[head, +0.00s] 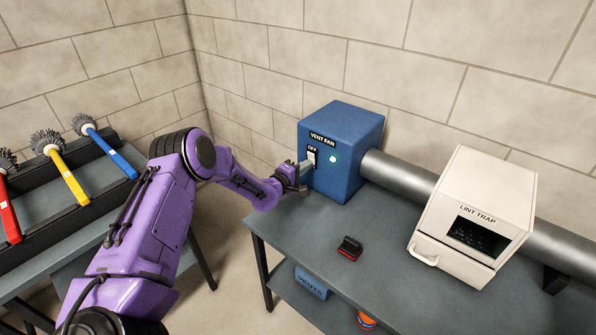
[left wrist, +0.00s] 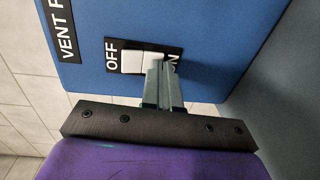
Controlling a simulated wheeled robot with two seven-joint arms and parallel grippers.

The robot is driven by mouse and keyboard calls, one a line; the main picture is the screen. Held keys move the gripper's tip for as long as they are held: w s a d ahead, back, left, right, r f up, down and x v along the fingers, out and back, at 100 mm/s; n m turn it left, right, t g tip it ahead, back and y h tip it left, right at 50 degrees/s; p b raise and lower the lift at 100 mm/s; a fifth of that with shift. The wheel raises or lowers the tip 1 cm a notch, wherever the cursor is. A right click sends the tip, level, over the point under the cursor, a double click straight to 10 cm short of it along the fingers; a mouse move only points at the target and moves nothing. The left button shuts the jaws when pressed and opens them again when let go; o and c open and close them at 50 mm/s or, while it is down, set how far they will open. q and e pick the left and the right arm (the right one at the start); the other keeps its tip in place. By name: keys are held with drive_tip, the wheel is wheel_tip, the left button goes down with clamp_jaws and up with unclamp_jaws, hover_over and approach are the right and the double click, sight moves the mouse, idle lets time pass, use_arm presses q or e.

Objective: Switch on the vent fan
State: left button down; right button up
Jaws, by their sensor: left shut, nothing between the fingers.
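The blue vent fan box (head: 345,150) stands at the back left of the grey table. A white rocker switch (head: 311,156) is on its front face, on a dark plate with an OFF label at the top. In the left wrist view the fingers (left wrist: 164,66) are at the ON end of the white rocker (left wrist: 135,61) and partly hide the ON label. I cannot tell whether they touch it. My right gripper is not in view.
A grey duct (head: 400,175) runs from the box to the cream lint trap (head: 470,220). A small red and black object (head: 349,248) lies on the table (head: 300,232). Red, yellow and blue brushes (head: 70,180) rest in a dark rack at left.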

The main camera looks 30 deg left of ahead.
use_arm(q)
drive_tip(key=s+a+f+b, duration=0.1)
drive_tip(key=s, duration=1.3)
drive_tip(key=shift+a+f, duration=0.35)
drive_tip(key=shift+w, duration=0.15)
